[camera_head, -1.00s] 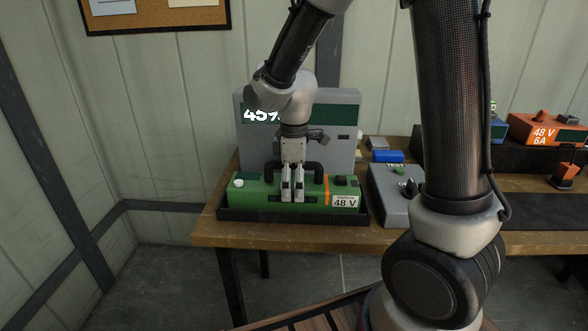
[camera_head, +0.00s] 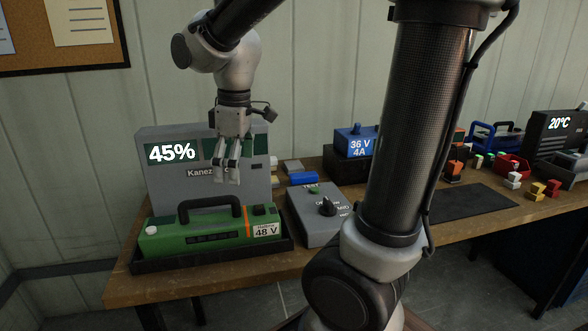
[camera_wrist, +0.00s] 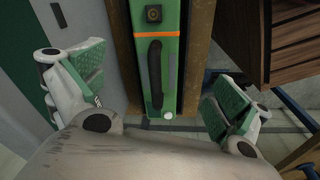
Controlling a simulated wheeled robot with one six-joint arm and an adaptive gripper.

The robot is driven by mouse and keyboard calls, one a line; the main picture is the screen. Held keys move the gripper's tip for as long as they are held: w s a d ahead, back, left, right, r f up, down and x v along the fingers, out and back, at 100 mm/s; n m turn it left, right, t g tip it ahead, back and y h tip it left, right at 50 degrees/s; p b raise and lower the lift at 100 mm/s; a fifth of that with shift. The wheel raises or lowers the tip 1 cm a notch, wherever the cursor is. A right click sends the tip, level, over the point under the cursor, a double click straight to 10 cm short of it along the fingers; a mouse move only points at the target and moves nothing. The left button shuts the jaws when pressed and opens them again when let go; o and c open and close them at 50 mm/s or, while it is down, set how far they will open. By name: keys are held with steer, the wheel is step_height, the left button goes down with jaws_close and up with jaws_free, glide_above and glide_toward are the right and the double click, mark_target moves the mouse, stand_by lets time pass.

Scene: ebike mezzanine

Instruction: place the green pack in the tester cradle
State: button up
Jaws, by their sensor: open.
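The green pack (camera_head: 196,236), marked 48 V with an orange stripe and a black handle, sits in the black tester cradle (camera_head: 150,265) in front of the grey tester (camera_head: 165,188), whose display reads 45%. My gripper (camera_head: 227,176) is above and behind the pack, clear of its handle, with its fingers pointing down. In the wrist view my gripper (camera_wrist: 155,95) is wide open, and the pack (camera_wrist: 158,85) shows lengthwise between the spread fingers. Nothing is held. The pack's underside is hidden by the cradle wall.
A grey control box (camera_head: 318,215) with a black knob stands right of the cradle. A small blue block (camera_head: 303,179) and a blue 36 V unit (camera_head: 354,142) are behind it. A dark mat (camera_head: 468,203) and a red bin (camera_head: 512,166) lie further right. My arm blocks part of the bench.

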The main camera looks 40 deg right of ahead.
steer(key=s+d+r+m+t, duration=0.1)
steer(key=s+d+m, duration=0.3)
steer(key=s, duration=0.3)
steer(key=s+d+m+t, duration=0.2)
steer(key=s+d+m, duration=0.3)
steer(key=s, duration=0.1)
steer(key=shift+s+r+m, duration=0.3)
steer(key=shift+s+r, duration=0.05)
steer(key=shift+r, duration=0.05)
